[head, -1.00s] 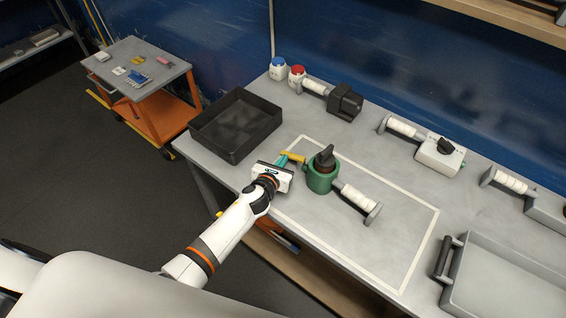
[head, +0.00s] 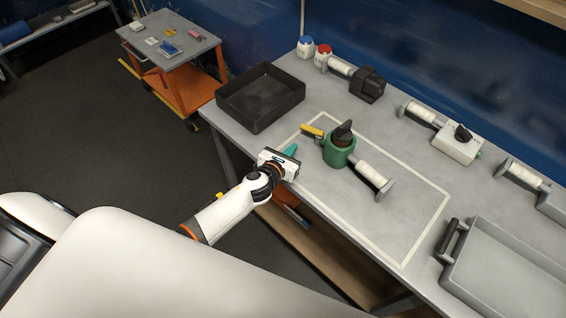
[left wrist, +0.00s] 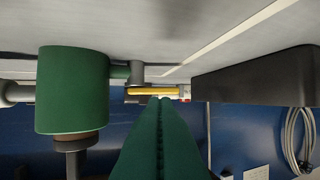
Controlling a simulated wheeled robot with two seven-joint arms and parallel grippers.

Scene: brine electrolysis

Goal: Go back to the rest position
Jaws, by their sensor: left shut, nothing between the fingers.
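My left gripper (head: 291,151) is at the near edge of the workbench (head: 370,110), left of a green device with a black knob (head: 340,150). It is shut and empty, and apart from the device. In the left wrist view its green fingers (left wrist: 157,135) are pressed together. That view appears upside down and shows the green body (left wrist: 72,88) at left and a yellow handle (left wrist: 152,91) beyond the fingertips. The yellow handle (head: 312,130) points left from the device in the head view. My right gripper is not in view.
A black tray (head: 221,101) stands behind my left gripper. A grey tray (head: 448,268) with a dark handle is at the right. Bottles with a blue lid (head: 305,46) and a red lid (head: 323,54) stand at the back. An orange cart (head: 196,88) stands on the floor at left.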

